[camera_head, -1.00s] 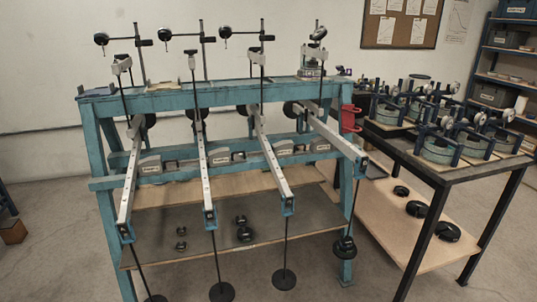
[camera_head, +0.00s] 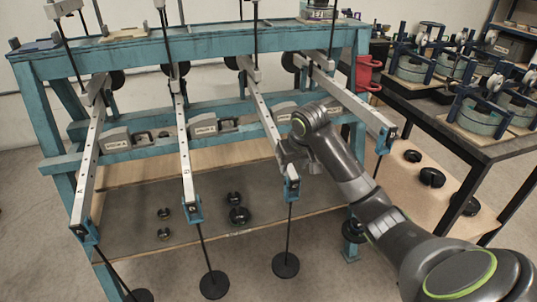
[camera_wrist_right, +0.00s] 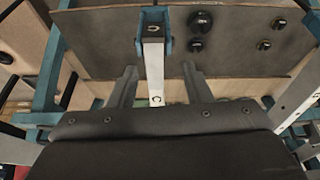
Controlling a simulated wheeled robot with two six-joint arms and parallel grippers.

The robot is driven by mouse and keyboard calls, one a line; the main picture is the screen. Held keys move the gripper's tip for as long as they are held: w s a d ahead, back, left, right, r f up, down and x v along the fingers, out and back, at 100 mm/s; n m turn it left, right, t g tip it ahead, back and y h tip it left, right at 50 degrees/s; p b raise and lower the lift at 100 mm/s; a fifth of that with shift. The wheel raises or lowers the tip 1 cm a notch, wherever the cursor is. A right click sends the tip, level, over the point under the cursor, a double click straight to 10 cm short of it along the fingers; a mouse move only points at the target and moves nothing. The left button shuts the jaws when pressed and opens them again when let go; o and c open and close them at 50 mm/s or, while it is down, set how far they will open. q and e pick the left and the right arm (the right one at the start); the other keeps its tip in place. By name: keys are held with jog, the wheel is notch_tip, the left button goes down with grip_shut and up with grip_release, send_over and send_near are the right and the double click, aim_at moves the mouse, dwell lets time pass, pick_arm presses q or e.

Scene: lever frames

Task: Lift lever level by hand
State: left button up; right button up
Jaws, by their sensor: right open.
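Several pale metal levers slope down from the blue frame (camera_head: 190,47) toward me. The third lever from the left (camera_head: 262,118) has a blue end bracket (camera_head: 291,188) with a hanging rod and dark round weight (camera_head: 285,265) below. My right gripper (camera_head: 289,168) is at this lever, near its lower end. In the right wrist view the lever, marked C (camera_wrist_right: 154,62), runs between my two fingers (camera_wrist_right: 159,78). The fingers are open, with gaps showing on both sides of the lever. My left gripper is out of view.
The first lever (camera_head: 90,150), second lever (camera_head: 184,150) and fourth lever (camera_head: 350,98) stand close on either side. Loose dark weights (camera_head: 238,215) lie on the lower shelf. A table of instruments (camera_head: 470,145) stands at the right.

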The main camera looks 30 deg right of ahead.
notch_tip(320, 180, up, 10)
jog(key=w+d, duration=0.1)
jog(key=w, duration=0.1)
jog(key=shift+m, duration=0.3)
jog(key=x, duration=1.2)
jog(key=w+b+x, duration=0.1)
jog(key=x, duration=0.4)
jog(key=shift+w+d+f, duration=0.15)
jog(key=shift+d+f, duration=0.05)
grip_shut()
